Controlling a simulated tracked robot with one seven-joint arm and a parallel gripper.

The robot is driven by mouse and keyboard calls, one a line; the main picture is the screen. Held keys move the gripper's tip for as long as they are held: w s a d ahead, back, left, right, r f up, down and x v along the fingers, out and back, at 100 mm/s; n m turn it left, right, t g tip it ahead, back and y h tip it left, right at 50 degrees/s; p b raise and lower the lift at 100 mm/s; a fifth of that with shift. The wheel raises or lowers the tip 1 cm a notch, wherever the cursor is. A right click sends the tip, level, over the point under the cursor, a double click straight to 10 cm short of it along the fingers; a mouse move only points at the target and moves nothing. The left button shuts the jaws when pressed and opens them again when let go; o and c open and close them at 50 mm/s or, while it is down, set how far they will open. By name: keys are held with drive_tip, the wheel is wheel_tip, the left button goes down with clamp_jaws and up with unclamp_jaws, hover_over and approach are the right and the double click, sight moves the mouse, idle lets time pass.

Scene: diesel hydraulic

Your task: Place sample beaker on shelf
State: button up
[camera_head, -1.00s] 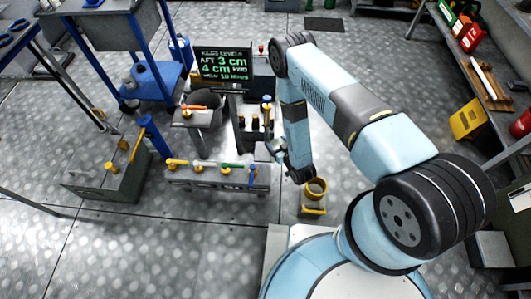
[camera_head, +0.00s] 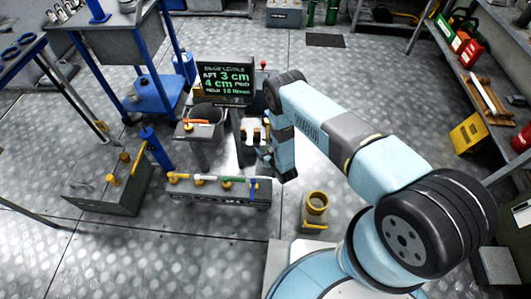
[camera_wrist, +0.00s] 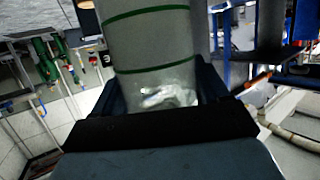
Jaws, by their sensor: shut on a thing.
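In the wrist view a clear, greyish cylinder with green ring lines, which looks like the sample beaker (camera_wrist: 150,45), stands between the dark fingers of my gripper (camera_wrist: 158,88). The gripper is shut on it. Its top is cut off by the frame edge. In the head view my gripper (camera_head: 266,156) is mostly hidden by my arm, beside the dark stand under the level display; the beaker cannot be made out there. Which surface is the task's shelf is not clear; a long bench-like shelf (camera_head: 478,88) with several items runs along the right.
A display board (camera_head: 224,83) stands behind a grey block (camera_head: 220,192) with coloured handles. A green-grey box (camera_head: 108,190) and a blue-legged table (camera_head: 150,85) are on the left. Floor at front left is clear.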

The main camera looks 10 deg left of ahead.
sight(263, 151)
drive_tip(key=shift+w+a+f, duration=0.2)
drive_tip(key=shift+w+f, duration=0.1)
drive_tip(key=shift+f, duration=1.6)
drive_tip(key=o, duration=1.4)
drive_tip(key=v, duration=1.2)
